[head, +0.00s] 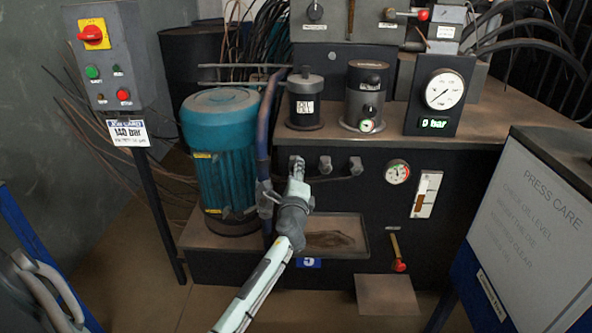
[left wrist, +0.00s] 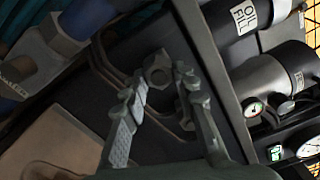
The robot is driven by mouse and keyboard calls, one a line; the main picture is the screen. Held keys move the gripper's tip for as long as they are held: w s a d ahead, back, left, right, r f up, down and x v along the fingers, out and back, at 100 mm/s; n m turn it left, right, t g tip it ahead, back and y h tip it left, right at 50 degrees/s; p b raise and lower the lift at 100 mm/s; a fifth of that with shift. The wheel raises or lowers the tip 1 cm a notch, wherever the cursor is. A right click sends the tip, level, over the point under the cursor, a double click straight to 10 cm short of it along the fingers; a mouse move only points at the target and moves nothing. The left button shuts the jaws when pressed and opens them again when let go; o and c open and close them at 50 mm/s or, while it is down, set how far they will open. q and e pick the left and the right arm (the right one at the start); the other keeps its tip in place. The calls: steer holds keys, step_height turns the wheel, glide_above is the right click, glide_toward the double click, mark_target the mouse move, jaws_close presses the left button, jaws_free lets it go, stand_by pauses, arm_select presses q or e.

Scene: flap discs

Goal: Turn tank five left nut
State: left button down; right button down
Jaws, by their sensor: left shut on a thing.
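A row of grey nuts on pipe fittings sits on the dark front of the press unit's tank (head: 375,220), just under its top. The left nut (left wrist: 157,72) shows as a hexagon between my fingertips in the left wrist view. My left gripper (head: 296,168) is at this left end of the row and shut on the nut, partly hiding it in the head view. The middle nut (head: 325,164) and the right nut (head: 356,165) stand free to its right. A small blue number plate (head: 308,262) is low on the front. My right gripper is not in view.
A teal motor (head: 222,150) and a blue upright pipe (head: 266,130) stand close left of my gripper. A drip tray (head: 335,240) lies below. A gauge (head: 397,171) and red-tipped lever (head: 398,262) are to the right, with a sign board (head: 530,220) beyond.

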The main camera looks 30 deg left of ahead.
arm_select(q)
steer(key=shift+r, duration=0.15)
steer(key=c, duration=1.2)
jaws_free()
steer(key=v, duration=1.2)
steer(key=shift+a, duration=0.1)
